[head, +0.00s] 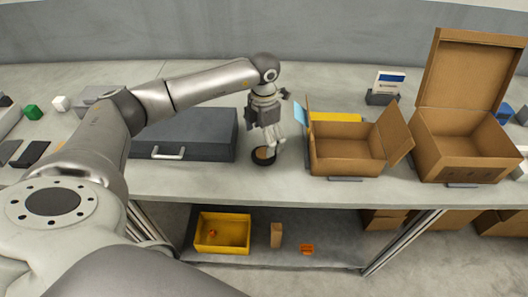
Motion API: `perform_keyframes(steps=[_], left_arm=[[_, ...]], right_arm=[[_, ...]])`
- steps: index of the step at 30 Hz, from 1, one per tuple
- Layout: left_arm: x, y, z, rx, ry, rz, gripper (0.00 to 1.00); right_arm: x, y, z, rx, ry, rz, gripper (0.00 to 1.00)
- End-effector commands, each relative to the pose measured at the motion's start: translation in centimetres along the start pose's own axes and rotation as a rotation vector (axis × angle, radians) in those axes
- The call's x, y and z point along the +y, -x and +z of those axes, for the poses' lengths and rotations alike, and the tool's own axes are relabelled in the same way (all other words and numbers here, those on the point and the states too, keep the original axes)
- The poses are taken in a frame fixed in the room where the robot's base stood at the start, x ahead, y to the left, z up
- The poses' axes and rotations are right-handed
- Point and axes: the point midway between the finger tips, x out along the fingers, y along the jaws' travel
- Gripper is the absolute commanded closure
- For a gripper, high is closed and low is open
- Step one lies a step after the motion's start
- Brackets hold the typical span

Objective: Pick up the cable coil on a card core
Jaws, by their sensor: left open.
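A small round dark coil with a tan core, which looks like the cable coil on a card core (263,155), lies on the grey workbench near its front edge. My left gripper (269,147) points down right over it, with its fingers open. The fingers partly hide the coil, and I cannot tell whether they touch it. My right gripper is not in view.
A dark grey case (185,133) with a handle stands just left of the coil. An open cardboard box (345,150) stands to the right, with a taller open box (465,145) farther right. A yellow bin (222,232) sits on the lower shelf.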

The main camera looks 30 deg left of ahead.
Motion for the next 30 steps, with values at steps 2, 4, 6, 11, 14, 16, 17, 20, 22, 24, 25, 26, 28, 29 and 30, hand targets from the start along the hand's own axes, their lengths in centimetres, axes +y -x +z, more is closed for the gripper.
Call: perform_keyframes(steps=[2, 4, 6, 11, 14, 16, 17, 20, 22, 24, 25, 26, 28, 29, 30], left_arm=[[-0.1, -0.5, 0.0, -0.001, -0.001, -0.001, 0.07], [-0.1, -0.9, 0.0, 0.001, -0.001, -0.001, 0.07], [-0.2, -1.7, -0.1, 0.002, 0.0, -0.002, 0.07], [-0.4, -4.3, 0.0, 0.001, 0.0, -0.002, 0.07], [-0.4, -5.3, 0.0, -0.001, -0.001, -0.003, 0.07], [-0.4, -5.6, 0.1, -0.003, -0.002, -0.002, 0.07], [-0.4, -5.7, 0.1, -0.003, -0.002, -0.002, 0.07], [-0.4, -5.7, 0.1, -0.004, -0.002, -0.002, 0.07], [-0.4, -5.7, 0.1, -0.004, -0.001, -0.002, 0.07], [-0.4, -5.7, 0.1, -0.003, -0.001, -0.002, 0.16], [-0.4, -5.7, 0.1, -0.003, -0.001, -0.002, 0.19], [-0.4, -5.7, 0.1, -0.003, -0.001, -0.002, 0.23], [-0.4, -5.7, 0.1, -0.003, -0.001, -0.002, 0.32], [-0.4, -5.7, 0.1, -0.003, -0.001, -0.002, 0.36], [-0.4, -5.7, 0.1, -0.003, -0.001, -0.002, 0.41]], right_arm=[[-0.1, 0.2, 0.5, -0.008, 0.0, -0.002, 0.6], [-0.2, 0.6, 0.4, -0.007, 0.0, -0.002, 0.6], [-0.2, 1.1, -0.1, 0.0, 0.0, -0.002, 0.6], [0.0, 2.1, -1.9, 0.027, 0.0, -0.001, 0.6], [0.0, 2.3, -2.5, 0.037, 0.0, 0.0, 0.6], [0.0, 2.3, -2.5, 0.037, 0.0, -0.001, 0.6], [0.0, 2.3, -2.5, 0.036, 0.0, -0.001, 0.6], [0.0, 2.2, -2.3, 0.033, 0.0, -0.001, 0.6], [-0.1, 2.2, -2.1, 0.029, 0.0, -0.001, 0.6], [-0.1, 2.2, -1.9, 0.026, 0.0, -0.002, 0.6], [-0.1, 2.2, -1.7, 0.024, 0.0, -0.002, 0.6], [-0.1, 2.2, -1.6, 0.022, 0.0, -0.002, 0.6], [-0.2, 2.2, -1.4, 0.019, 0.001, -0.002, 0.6], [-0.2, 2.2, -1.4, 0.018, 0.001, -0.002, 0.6], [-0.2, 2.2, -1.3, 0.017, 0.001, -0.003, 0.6]])
